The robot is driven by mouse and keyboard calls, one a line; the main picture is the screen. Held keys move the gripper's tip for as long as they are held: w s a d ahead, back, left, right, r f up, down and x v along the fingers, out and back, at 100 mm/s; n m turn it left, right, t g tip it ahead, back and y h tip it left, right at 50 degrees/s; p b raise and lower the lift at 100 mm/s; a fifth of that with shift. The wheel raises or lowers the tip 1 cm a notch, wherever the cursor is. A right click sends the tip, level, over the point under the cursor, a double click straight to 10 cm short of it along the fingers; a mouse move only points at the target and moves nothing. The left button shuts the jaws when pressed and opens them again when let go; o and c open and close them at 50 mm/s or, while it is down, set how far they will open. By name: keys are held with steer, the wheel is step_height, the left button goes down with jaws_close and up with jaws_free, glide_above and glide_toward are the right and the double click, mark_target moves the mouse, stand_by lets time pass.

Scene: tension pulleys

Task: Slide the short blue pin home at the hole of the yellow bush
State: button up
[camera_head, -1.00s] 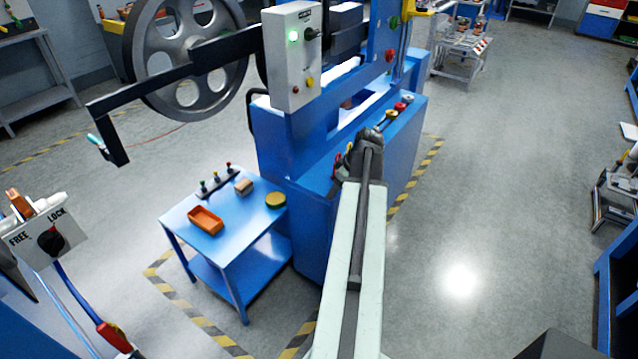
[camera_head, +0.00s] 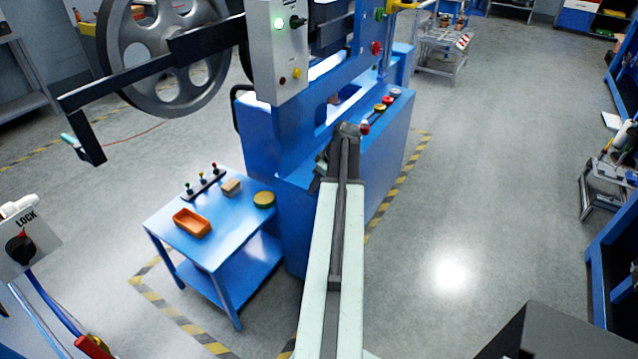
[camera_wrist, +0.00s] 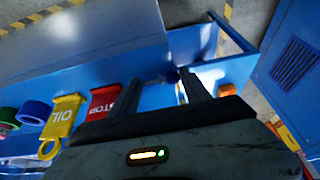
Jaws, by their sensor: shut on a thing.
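My gripper (camera_wrist: 178,90) is shut, with a small dark blue piece, which looks like the short blue pin (camera_wrist: 172,76), at its fingertips. The fingers hide most of it. In the head view my gripper (camera_head: 322,170) is small and dark at the arm's end, beside the blue machine, and the pin cannot be made out. A yellow round part, perhaps the yellow bush (camera_head: 380,108), stands on the machine's ledge beyond the gripper. Its hole cannot be made out. I cannot tell any contact between pin and bush.
The blue side table (camera_head: 222,238) carries an orange tray (camera_head: 192,223), a block and a small rack. A large spoked wheel (camera_head: 165,50) is behind. The floor at right is open.

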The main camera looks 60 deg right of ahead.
steer(key=o, duration=1.3)
steer(key=shift+f, duration=0.1)
steer(key=p+v, duration=0.7)
steer(key=v, duration=0.1)
steer(key=shift+w, duration=0.1)
steer(key=shift+f, duration=0.1)
